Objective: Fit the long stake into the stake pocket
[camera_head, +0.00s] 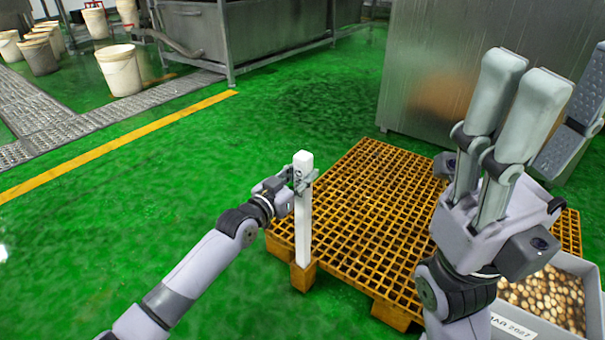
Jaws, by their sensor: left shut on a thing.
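My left gripper (303,181) is shut on the long white stake (303,220) near its top and holds it upright. The stake's lower end meets the orange-brown stake pocket (303,277), a block at the near left corner of the slatted orange pallet (375,215). Whether the stake's end is inside the pocket or only on top of it, I cannot tell for sure. My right gripper (561,80) is large in the right foreground, fingers pointing up and spread apart, with nothing between them.
A grey crate (515,327) of round pieces stands at the lower right, partly behind my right gripper. A metal cabinet (425,75) stands behind the pallet. White buckets (121,70) and a metal tank (275,30) are farther back. The green floor to the left is clear.

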